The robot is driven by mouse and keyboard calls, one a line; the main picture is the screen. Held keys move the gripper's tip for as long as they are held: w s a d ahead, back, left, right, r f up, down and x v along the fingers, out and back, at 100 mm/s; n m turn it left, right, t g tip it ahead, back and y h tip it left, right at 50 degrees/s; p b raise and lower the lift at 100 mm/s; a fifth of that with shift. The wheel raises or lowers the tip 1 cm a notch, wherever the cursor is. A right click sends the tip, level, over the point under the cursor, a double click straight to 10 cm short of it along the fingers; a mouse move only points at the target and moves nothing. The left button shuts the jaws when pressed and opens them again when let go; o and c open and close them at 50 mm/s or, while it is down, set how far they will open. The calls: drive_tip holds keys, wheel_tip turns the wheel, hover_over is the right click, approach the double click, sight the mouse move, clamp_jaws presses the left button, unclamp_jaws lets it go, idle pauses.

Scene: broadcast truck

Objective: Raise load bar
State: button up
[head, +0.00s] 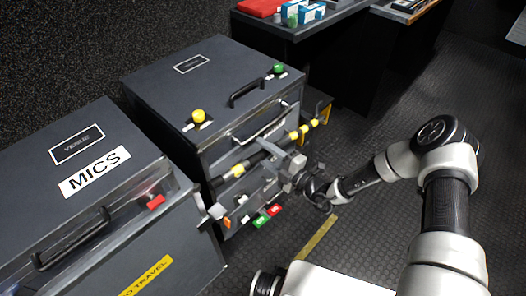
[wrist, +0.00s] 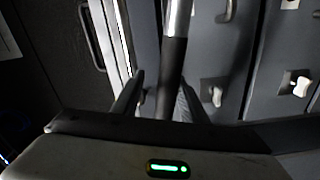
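The load bar (head: 304,130), black with yellow bands, runs level across the front of the middle dark case (head: 205,75). My gripper (head: 280,163) is at the middle of the bar, in front of the case. In the wrist view the bar (wrist: 175,65) passes between the two dark fingers of my gripper (wrist: 158,98). A gap shows between the left finger and the bar, so the gripper looks open around it. The right finger is close to the bar; whether it touches is unclear. My gripper hides part of the bar in the head view.
A case marked MICS (head: 95,175) stands at the left, close to the bar's left end. A dark table (head: 310,25) with small items is behind. Red and green tags (head: 262,219) show low on the case front. The floor (head: 370,230) at right is clear.

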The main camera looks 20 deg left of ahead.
drive_tip(key=shift+a+r, duration=0.1)
drive_tip(key=shift+r, duration=0.05)
wheel_tip(320, 180, down, 10)
drive_tip(key=s+n+b, duration=0.1)
drive_tip(key=n+b, duration=0.2)
drive_tip(key=b, duration=0.3)
drive_tip(key=p+v, duration=0.3)
drive_tip(key=v, duration=1.4)
drive_tip(key=s+d+r+n+g+h+p, duration=0.2)
drive_tip(key=s+r+n+g+p, duration=0.1)
drive_tip(key=r+n, duration=0.8)
drive_tip(key=s+d+r+n+g+h+p, duration=0.2)
drive_tip(key=r+n+g+p, duration=0.4)
drive_tip(key=r+n, duration=0.5)
wheel_tip(320, 180, up, 10)
drive_tip(key=shift+s+f+n+g+h, duration=0.3)
drive_tip(key=shift+s+g+h, duration=0.25)
drive_tip(key=shift+h, duration=0.15)
drive_tip(key=shift+f, duration=0.1)
